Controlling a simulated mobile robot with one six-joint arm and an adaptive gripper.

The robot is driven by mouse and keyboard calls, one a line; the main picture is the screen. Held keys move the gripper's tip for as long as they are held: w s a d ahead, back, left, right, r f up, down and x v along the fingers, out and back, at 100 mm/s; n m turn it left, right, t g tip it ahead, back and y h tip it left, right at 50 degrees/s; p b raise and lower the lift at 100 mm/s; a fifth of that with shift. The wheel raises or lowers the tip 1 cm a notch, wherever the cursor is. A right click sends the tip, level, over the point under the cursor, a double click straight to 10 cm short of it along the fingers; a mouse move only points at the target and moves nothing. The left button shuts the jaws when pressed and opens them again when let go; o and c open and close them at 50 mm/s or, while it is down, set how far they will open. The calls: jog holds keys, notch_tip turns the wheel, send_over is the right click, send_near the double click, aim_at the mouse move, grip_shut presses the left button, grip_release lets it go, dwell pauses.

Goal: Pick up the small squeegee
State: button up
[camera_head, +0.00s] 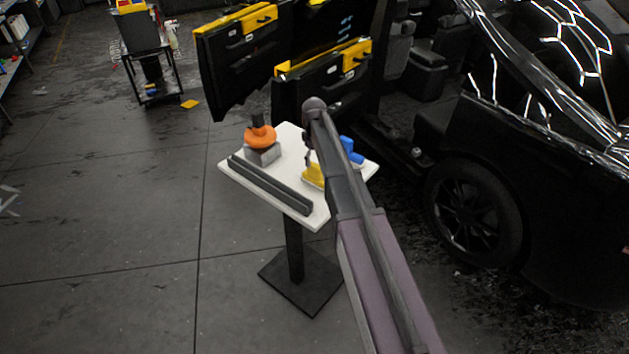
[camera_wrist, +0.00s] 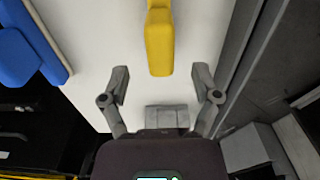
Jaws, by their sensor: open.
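A yellow tool, likely the small squeegee, lies on the white table (camera_head: 288,140). In the head view its yellow part (camera_head: 313,174) shows beside my arm, which hides some of it. In the wrist view its yellow handle (camera_wrist: 158,48) points toward my gripper (camera_wrist: 160,82). My gripper is open and empty, with one finger to each side of the handle's line. In the head view my gripper is mostly hidden behind my arm.
A blue tool (camera_head: 352,150) lies at the table's right edge. A long dark grey bar (camera_head: 270,184) lies along the front left edge. An orange-and-black tool (camera_head: 260,136) sits on a grey block (camera_head: 263,155). A black car (camera_head: 540,190) stands close on the right.

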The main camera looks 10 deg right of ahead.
aim_at(315, 165)
jog(key=shift+f, duration=0.15)
jog(key=shift+s+d+f+b, duration=0.1)
jog(key=shift+f+b, duration=1.15)
jog(key=shift+b, duration=0.05)
jog(key=shift+s+d+f+b, duration=0.1)
jog(key=shift+f+b, duration=1.1)
jog(key=shift+b, duration=0.1)
grip_shut()
